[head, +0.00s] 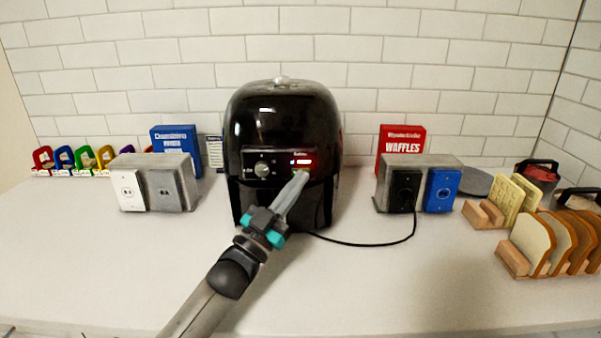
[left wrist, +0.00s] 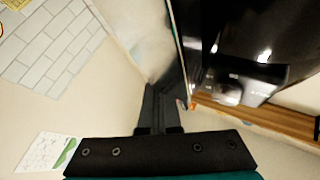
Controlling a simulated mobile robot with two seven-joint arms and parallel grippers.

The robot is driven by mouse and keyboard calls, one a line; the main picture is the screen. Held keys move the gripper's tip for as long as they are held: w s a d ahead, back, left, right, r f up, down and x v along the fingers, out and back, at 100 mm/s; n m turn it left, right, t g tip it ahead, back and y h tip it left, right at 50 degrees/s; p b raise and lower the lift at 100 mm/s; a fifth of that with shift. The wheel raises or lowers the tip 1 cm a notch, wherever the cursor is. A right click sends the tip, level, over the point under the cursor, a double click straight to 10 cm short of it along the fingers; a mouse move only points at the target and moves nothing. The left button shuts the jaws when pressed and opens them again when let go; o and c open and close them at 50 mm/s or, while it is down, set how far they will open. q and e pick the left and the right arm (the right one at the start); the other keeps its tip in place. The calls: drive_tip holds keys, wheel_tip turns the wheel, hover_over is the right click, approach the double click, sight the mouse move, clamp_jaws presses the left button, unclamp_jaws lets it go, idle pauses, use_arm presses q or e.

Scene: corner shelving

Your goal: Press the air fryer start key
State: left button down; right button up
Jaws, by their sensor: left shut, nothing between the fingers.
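The black air fryer (head: 283,115) stands against the tiled wall at the middle of the counter. Its control panel (head: 262,157) has a round knob (head: 262,170) and a lit red display (head: 301,160). My left gripper (head: 302,176) is shut and empty, its tips at the right part of the panel just below the display. The tips cover that spot, so the start key is hidden and I cannot tell whether they touch it. In the left wrist view the closed fingers (left wrist: 163,105) point toward the dark fryer body (left wrist: 235,45). My right gripper is out of view.
Outlet boxes stand left (head: 171,186) and right (head: 402,199) of the fryer. A black cord (head: 362,244) runs across the counter to the right box. Blue (head: 178,140) and red (head: 402,143) packages stand behind. Bread slices (head: 533,243) stand in racks at right. The front counter is clear.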

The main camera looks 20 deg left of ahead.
use_arm(q)
drive_tip(key=shift+s+d+p, duration=0.2)
drive_tip(key=shift+s+p, duration=0.3)
drive_tip(key=shift+s, duration=0.2)
drive_tip(key=s+p, duration=0.1)
drive_tip(key=s, duration=0.1)
drive_tip(key=s+d+p, duration=0.1)
drive_tip(key=s+p, duration=0.1)
drive_tip(key=shift+s+d, duration=0.2)
drive_tip(key=shift+s, duration=0.2)
idle(0.4)
